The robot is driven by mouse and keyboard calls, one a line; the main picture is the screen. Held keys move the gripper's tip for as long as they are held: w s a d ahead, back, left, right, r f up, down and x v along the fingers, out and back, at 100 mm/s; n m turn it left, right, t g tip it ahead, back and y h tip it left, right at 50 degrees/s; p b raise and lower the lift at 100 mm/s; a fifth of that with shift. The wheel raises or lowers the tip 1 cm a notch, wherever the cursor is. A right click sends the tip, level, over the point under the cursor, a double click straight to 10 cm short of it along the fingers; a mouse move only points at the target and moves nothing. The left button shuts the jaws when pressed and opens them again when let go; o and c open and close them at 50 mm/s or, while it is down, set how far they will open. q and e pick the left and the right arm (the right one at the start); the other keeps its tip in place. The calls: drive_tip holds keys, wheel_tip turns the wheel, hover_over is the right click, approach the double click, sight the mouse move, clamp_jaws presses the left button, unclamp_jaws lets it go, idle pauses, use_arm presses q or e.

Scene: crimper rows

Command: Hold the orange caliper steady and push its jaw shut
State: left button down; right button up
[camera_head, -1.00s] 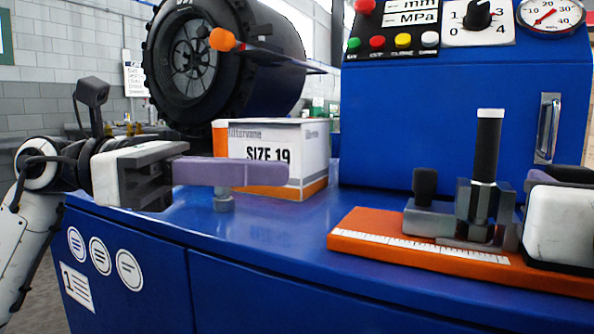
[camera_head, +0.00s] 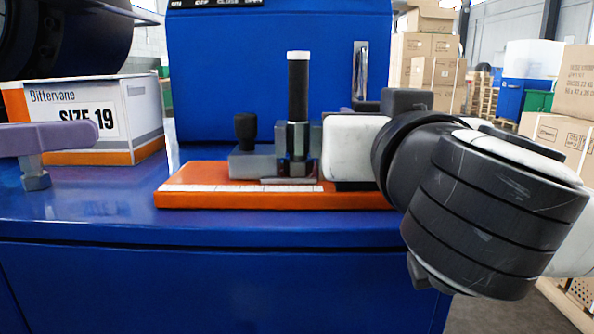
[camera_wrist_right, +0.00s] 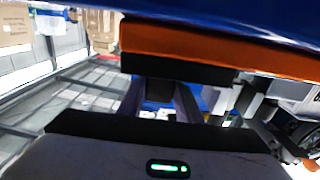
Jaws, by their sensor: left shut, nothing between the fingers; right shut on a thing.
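The orange caliper (camera_head: 230,199) lies flat on the blue bench, with a white scale along its front edge. It carries a grey block (camera_head: 255,163) with a black knob and, just right of it, a dark upright handle (camera_head: 298,90) with a white top. I cannot tell whether a gap is left between them. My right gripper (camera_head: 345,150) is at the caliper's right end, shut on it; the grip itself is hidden. The caliper's orange edge fills the upper right wrist view (camera_wrist_right: 180,42). My left gripper (camera_head: 85,140), purple-fingered, is shut and empty at far left, clear of the caliper.
A white and orange "SIZE 19" box (camera_head: 145,110) stands behind my left gripper. A short grey post (camera_head: 35,181) shows under it. A blue panel (camera_head: 265,75) with a metal handle rises behind the caliper. Bench between left gripper and caliper is clear.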

idle(0.7)
drive_tip(key=o, duration=1.3)
drive_tip(key=shift+c, duration=0.2)
